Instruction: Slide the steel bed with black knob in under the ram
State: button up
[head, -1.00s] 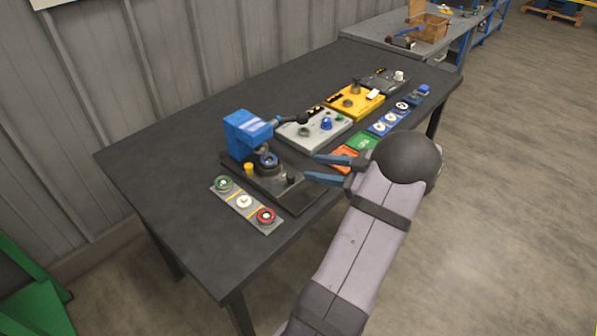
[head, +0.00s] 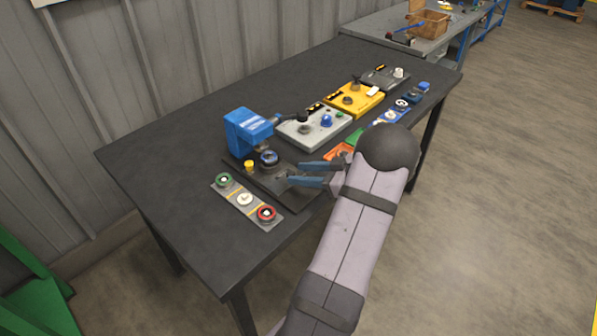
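The blue press (head: 246,130) stands on a dark base near the left end of the table. The dark steel bed (head: 264,177) extends from under its head toward my gripper. A dark round part with a blue ring (head: 268,158) sits on it by the press head. My gripper (head: 294,173) is at the bed's near right end, its two blue-grey fingers parted. The black knob is mostly hidden at the fingertips. I cannot tell whether the fingers touch it. The ram itself is hidden under the blue head.
A yellow peg (head: 249,166) stands beside the bed. A light grey panel (head: 318,128) and a yellow panel (head: 363,99) lie behind. The table's left end (head: 150,160) is clear.

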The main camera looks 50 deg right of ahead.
aim_at(277, 167)
jog(key=shift+x, duration=0.85)
grip_shut()
jog(key=shift+w+r+p, duration=0.15)
jog(key=shift+w+p, duration=0.3)
jog(key=shift+w, duration=1.3)
jog(key=shift+c, duration=1.2)
grip_release()
jog(key=shift+o, duration=1.2)
jog(key=shift+w, duration=0.15)
